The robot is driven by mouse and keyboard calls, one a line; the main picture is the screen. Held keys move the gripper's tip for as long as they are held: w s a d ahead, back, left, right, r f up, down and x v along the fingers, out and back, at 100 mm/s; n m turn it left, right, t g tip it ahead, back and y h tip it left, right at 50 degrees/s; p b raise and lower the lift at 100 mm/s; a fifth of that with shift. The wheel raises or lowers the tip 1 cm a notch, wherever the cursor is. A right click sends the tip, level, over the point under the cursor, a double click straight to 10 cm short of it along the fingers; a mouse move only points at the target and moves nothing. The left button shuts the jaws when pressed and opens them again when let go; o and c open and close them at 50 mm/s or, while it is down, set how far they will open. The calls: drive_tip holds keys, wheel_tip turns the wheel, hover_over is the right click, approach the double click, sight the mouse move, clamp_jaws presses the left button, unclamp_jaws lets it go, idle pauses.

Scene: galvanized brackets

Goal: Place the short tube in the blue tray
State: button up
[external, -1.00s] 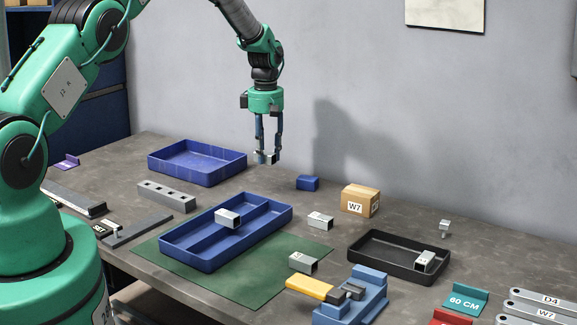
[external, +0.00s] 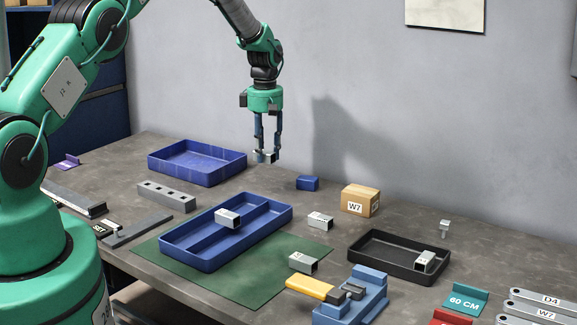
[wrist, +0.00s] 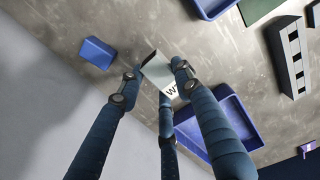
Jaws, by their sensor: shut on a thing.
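My gripper (external: 266,154) is shut on a short silver tube (wrist: 157,72), held in the air above the table. The tube bears a partly hidden "W7" label in the wrist view. An empty blue tray (external: 197,178) lies to the left of my gripper, at the back; it also shows in the wrist view (wrist: 247,118). A divided blue tray (external: 205,262) sits nearer the front on a green mat, with a silver tube (external: 228,218) lying in it. More short silver tubes lie on the table (external: 320,220) and at the mat's edge (external: 303,262).
A blue block (external: 308,183) and a cardboard box marked W7 (external: 360,200) stand to the right. A black tray (external: 385,263) holds another tube. A grey block with holes (external: 166,197) lies between the blue trays' left sides. A blue fixture (external: 352,300) stands in front.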

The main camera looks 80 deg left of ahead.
drive_tip(key=s+a+m+p, duration=0.5)
drive_tip(key=s+a+m, duration=1)
drive_tip(key=s+m, duration=0.2)
drive_tip(key=shift+s+r+m, duration=0.25)
drive_tip(key=shift+r+m, duration=0.1)
drive_tip(key=shift+m, duration=0.45)
drive_tip(key=shift+f, duration=0.1)
drive_tip(key=shift+f+p, duration=0.4)
drive_tip(key=shift+f, duration=2.4)
drive_tip(key=shift+f, duration=0.15)
drive_tip(key=shift+f, duration=1.95)
drive_tip(key=shift+f, duration=0.15)
